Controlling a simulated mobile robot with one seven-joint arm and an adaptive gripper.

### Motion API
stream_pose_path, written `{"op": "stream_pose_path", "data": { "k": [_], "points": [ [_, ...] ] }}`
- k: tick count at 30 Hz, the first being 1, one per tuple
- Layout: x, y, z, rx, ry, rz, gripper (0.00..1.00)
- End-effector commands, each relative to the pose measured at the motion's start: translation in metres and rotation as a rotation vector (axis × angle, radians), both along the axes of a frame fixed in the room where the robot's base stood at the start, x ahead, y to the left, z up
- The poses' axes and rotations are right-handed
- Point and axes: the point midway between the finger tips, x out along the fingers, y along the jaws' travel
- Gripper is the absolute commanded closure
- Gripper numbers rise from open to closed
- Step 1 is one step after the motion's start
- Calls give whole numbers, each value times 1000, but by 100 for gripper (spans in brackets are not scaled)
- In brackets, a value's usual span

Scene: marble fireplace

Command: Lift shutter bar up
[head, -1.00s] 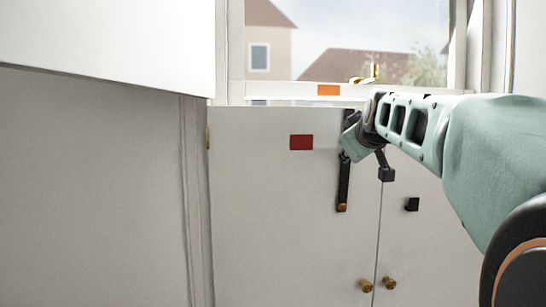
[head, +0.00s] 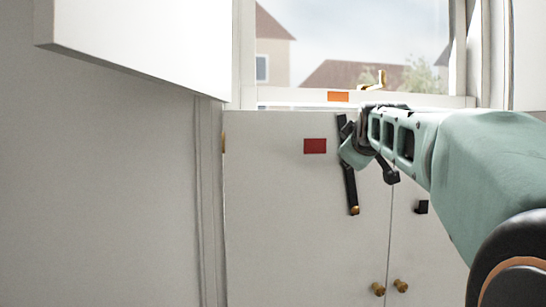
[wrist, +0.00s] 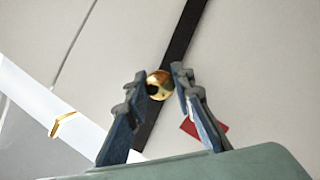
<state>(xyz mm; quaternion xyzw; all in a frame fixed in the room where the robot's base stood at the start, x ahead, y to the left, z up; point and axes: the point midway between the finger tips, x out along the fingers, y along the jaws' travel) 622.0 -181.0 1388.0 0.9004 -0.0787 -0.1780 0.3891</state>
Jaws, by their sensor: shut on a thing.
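The shutter bar (head: 350,185) is a thin black bar on the left shutter panel, nearly upright with its top leaning left. A brass end (head: 354,210) shows at its bottom. My gripper (head: 347,150) is at the bar's upper part, hiding some of it. In the wrist view, which looks turned over, my gripper's two fingers (wrist: 160,82) stand either side of the black bar (wrist: 180,35) at a round brass knob (wrist: 158,86). The gripper is shut on the bar there; the exact contact is hard to see.
The white shutter panels (head: 270,210) carry a red patch (head: 315,146), a small black catch (head: 422,207) and brass knobs (head: 378,289) low down. Above are an orange patch (head: 338,97) and a brass window handle (head: 373,80). A white panel (head: 140,45) juts out at upper left.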

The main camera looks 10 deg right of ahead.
Motion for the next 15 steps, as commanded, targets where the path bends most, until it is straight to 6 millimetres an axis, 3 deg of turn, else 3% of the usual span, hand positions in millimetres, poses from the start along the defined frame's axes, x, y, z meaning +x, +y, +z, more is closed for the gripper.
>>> {"op": "stream_pose_path", "data": {
  "k": [9,10,15],
  "points": [
    [1,2,1,-6,-2,4,100],
    [1,2,1,-6,-2,4,75],
    [1,1,0,-3,0,4,59]
  ]
}}
